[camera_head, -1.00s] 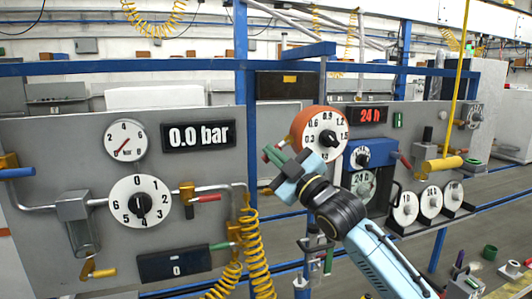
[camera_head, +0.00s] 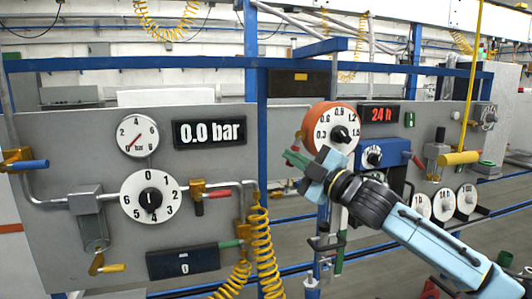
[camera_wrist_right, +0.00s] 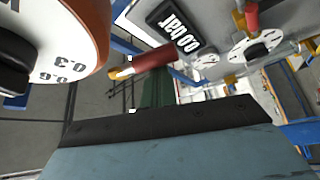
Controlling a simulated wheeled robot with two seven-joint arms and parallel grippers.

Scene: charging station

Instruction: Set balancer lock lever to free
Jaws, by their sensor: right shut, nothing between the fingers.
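The balancer is an orange round housing (camera_head: 316,119) with a white dial marked 0.3 to 1.5 and a black knob; its edge fills the upper left of the right wrist view (camera_wrist_right: 97,22). A short red lever with a yellow end (camera_wrist_right: 150,60), apparently the lock lever, sticks out beside the housing. It also shows small in the head view (camera_head: 299,136). My right gripper (camera_head: 291,158) is shut and empty, just below and left of the housing. Its green fingers (camera_wrist_right: 157,90) are close to the red lever; I cannot tell whether they touch. My left gripper is out of view.
A grey panel (camera_head: 70,150) with gauges, a valve dial (camera_head: 150,197) and yellow coiled hoses (camera_head: 263,250) stands left. A blue post (camera_head: 251,70) rises beside it. A blue box (camera_head: 378,158) and white dials (camera_head: 443,205) are right of my gripper.

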